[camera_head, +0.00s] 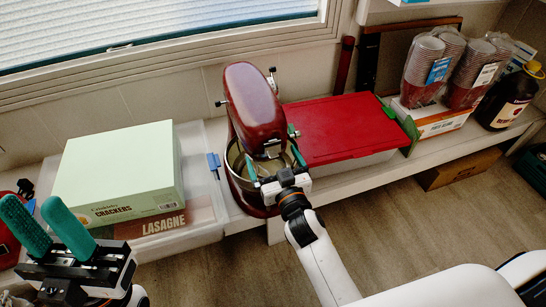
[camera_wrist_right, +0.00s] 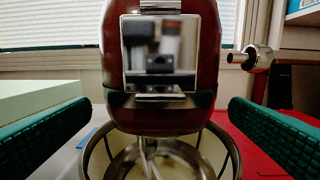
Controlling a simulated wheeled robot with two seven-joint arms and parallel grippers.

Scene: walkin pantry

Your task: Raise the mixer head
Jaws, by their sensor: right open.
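The red stand mixer stands on the low shelf. Its rounded mixer head (camera_head: 255,95) is over the metal bowl (camera_head: 234,165). In the right wrist view the head's front (camera_wrist_right: 205,60) with a shiny square plate fills the middle. A beater (camera_wrist_right: 150,158) hangs under it into the bowl (camera_wrist_right: 228,150). My right gripper (camera_head: 275,163) is open at the front of the head. In its wrist view, the green fingers (camera_wrist_right: 160,130) stand on either side of the head, with gaps showing. My left gripper (camera_head: 30,203) is open and empty at the lower left, away from the mixer.
A crackers box (camera_head: 120,170) and a lasagne box (camera_head: 180,222) are left of the mixer, beside a blue clip (camera_head: 214,163). A red-lidded container (camera_head: 340,128) is close on the right. Cup stacks (camera_head: 425,70) and a dark bottle (camera_head: 510,97) stand farther right. The floor in front is open.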

